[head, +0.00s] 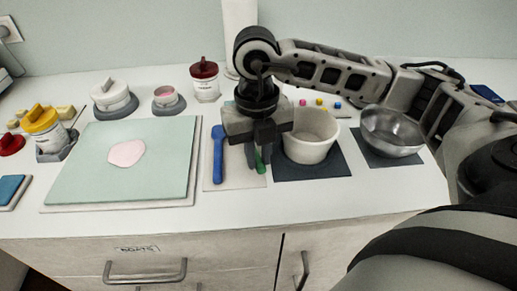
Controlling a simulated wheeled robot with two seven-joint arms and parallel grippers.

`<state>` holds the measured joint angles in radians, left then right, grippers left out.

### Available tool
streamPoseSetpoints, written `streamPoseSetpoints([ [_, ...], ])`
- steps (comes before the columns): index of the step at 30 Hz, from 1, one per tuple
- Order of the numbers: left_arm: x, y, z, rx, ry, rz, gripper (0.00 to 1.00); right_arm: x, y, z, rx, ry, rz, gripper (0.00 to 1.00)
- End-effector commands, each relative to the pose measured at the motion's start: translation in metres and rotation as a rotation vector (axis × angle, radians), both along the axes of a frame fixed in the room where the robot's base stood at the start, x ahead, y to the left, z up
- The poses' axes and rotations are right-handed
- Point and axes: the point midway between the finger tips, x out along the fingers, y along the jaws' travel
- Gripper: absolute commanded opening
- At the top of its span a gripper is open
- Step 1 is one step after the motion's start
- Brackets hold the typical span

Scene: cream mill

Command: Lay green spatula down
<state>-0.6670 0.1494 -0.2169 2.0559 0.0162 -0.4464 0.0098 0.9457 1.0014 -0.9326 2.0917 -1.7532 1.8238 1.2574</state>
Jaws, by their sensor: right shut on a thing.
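The green spatula (260,164) shows only as a short green piece below my right gripper (257,165); the rest is hidden by the gripper. My right gripper points down and is shut on the spatula, over the right part of a pale mat (230,184). A blue spatula (218,154) lies on the left part of the same mat. I cannot tell whether the green spatula touches the mat. My left gripper is not in view.
A white tub (310,142) on a dark mat stands close to the right of the gripper. A metal bowl (392,131) stands further right. A pale green board (90,175) with a pink patch (126,153) lies left. Jars stand behind.

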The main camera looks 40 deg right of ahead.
Motion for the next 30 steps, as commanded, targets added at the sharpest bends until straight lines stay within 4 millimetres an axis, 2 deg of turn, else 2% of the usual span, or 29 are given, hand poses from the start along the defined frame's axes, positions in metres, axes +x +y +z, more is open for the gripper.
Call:
streamPoseSetpoints([
  [9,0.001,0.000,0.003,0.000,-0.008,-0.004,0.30,0.000,0.000,-0.001,0.000,0.000,-0.001,0.00],
  [21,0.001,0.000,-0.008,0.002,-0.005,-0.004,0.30,0.001,0.000,-0.008,0.000,0.000,-0.001,0.00],
  [30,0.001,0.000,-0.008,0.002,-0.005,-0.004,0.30,0.001,0.000,-0.007,0.000,0.000,0.000,0.00],
])
